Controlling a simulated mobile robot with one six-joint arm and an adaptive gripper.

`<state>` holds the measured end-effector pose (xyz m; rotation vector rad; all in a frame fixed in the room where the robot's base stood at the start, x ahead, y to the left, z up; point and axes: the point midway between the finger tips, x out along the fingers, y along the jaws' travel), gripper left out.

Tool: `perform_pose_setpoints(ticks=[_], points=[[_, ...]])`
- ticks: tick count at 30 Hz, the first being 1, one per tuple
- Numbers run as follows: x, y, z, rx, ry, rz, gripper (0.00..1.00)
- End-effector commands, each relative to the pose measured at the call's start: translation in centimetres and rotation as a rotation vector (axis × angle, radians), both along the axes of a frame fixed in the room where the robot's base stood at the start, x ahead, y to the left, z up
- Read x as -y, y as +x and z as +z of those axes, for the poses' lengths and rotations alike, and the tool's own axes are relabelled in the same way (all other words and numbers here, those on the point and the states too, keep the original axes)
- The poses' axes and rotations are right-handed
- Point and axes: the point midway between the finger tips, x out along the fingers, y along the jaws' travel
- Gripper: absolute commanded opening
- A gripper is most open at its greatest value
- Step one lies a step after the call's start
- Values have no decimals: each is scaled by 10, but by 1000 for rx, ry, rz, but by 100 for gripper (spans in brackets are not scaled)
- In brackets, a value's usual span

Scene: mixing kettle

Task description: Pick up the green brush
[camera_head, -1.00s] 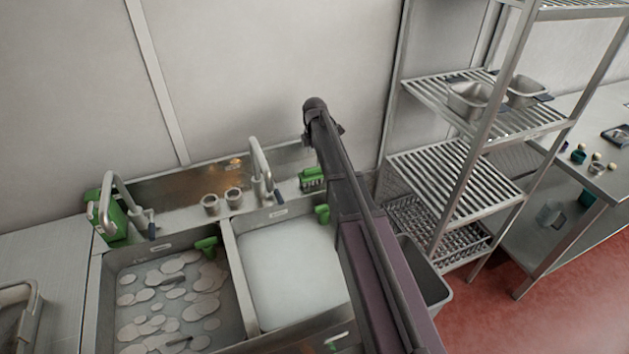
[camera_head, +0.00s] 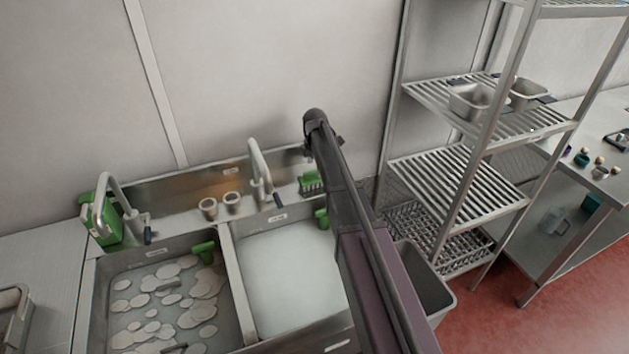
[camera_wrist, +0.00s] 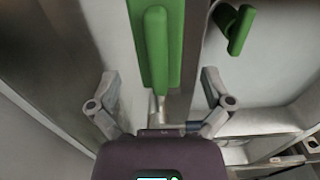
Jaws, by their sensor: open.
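The green brush (camera_head: 311,181) lies on the back ledge of the sink, right of the right tap, with its bristles down. In the wrist view the brush (camera_wrist: 157,45) is a long green block with a raised handle, straight ahead. My gripper (camera_wrist: 159,78) is open, with one finger on each side of the brush's near end in the picture. Whether the fingers are level with the brush or still above it, I cannot tell. In the head view my arm hides the gripper.
A green handle (camera_head: 321,217) stands at the right basin's back edge, and also shows right of the brush in the wrist view (camera_wrist: 236,29). The right tap (camera_head: 259,167) is close to the brush's left. A wire shelf (camera_head: 457,185) stands on the right.

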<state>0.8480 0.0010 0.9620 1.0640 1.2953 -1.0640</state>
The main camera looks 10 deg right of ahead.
Motion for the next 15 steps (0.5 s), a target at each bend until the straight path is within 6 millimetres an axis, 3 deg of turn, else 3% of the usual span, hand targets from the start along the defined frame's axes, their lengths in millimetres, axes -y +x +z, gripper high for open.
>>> perform_pose_setpoints(ticks=[15], points=[[2, 2, -37, 0, 0, 0, 100]])
